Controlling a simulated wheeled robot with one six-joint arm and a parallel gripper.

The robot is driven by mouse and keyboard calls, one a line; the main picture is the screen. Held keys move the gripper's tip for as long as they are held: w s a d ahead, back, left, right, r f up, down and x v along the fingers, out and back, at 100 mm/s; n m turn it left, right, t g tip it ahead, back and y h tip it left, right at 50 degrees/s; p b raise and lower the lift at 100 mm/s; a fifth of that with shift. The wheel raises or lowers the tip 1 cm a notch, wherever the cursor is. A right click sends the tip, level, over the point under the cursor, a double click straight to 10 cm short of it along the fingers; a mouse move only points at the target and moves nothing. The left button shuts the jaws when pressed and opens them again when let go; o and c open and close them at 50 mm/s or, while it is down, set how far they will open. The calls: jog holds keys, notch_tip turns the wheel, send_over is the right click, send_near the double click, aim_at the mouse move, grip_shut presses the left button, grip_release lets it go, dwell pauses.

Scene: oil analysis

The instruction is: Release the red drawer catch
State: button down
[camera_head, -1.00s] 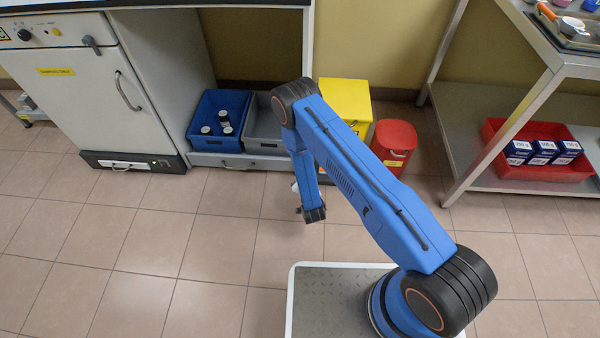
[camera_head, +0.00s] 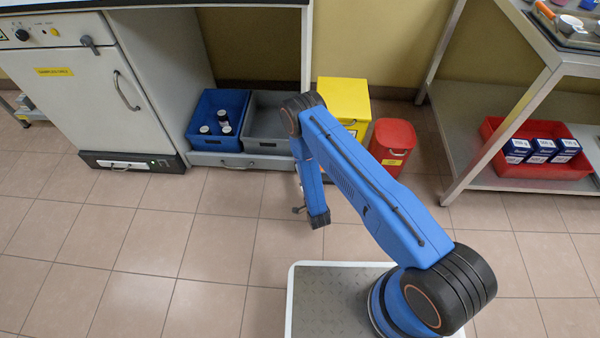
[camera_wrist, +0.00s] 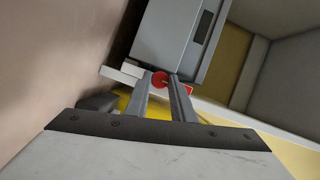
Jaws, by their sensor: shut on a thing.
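In the wrist view, the red catch (camera_wrist: 160,79) shows as a small round red knob between the fingertips of my gripper (camera_wrist: 164,77). The fingers are close together and shut on it. A small red piece (camera_wrist: 188,91) shows just right of the right finger. The catch sits at the pale drawer front (camera_wrist: 126,73), below the grey crate. In the head view the low drawer (camera_head: 225,161) has a handle at its front. The catch and my fingertips are hidden there behind my blue arm.
A blue crate (camera_head: 217,140) with several jars and a grey crate (camera_head: 266,145) stand on the drawer. A yellow bin (camera_head: 344,97) and a red bin (camera_head: 392,146) stand to the right. A metal shelf (camera_head: 462,125) is farther right. The tiled floor in front is clear.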

dwell(0.4)
jog(key=c, duration=1.5)
grip_release()
